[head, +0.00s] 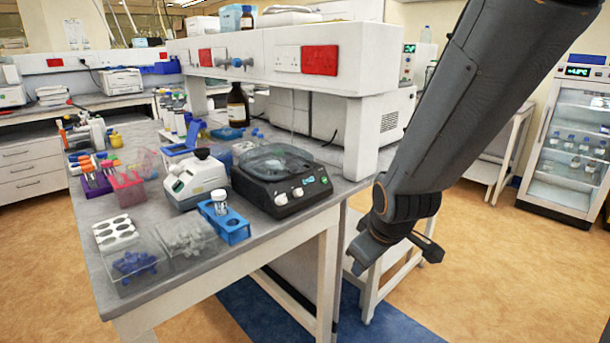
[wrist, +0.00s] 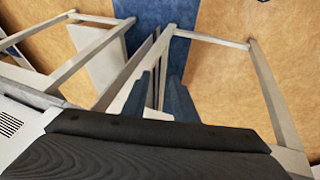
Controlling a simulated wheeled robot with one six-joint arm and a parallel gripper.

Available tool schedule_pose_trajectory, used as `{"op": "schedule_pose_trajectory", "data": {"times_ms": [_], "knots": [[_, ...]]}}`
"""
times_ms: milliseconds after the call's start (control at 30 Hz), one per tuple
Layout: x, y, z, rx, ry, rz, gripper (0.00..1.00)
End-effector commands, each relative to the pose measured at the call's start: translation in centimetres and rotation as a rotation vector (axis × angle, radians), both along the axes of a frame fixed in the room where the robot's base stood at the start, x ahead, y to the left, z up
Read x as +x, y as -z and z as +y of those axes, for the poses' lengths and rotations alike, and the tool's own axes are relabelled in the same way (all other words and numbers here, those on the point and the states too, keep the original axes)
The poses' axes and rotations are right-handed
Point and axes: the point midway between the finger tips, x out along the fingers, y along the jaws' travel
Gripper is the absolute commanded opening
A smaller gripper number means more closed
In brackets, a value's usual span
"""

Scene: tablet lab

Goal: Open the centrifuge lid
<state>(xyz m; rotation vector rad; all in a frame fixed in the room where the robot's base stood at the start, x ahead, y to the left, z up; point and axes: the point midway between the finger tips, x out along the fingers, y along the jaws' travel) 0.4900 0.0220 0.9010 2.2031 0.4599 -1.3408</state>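The centrifuge (head: 286,192) is a low black unit with pale knobs on its front, standing at the right end of the bench. Its clear, smoky lid (head: 277,160) appears to lie down over the round bowl. My gripper (head: 398,250) hangs in the air to the right of the bench, lower in the picture than the centrifuge and apart from it. In the wrist view my gripper (wrist: 159,85) shows two fingers spread apart with nothing between them. The centrifuge is not in the wrist view.
A white small device (head: 195,180) and a blue tube rack (head: 225,222) stand left of the centrifuge. A shelf unit (head: 345,60) rises behind it, its support post close on the right. A white-framed stand (head: 385,285) is below my gripper. Open floor lies to the right.

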Motion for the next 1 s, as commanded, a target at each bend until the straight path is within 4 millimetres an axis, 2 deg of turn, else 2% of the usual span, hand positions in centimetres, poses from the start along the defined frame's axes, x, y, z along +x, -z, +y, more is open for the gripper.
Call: {"op": "schedule_pose_trajectory", "data": {"times_ms": [33,100,200,300,433,600,767,1000], "knots": [[2.2,-0.5,0.8,-0.047,-0.118,-0.093,0.26],[5.1,-1.8,1.9,-0.131,-0.274,-0.233,0.26],[8.7,-4.3,3.8,-0.274,-0.486,-0.437,0.26],[11.3,-7.1,5.7,-0.429,-0.654,-0.625,0.26],[13.1,-10.4,7.7,-0.607,-0.791,-0.813,0.26],[13.8,-12.7,9.1,-0.736,-0.863,-0.935,0.26],[14.8,-12.9,9.4,-0.758,-0.873,-0.952,0.26],[18.0,-12.3,10.3,-0.756,-0.872,-0.95,0.26]]}}
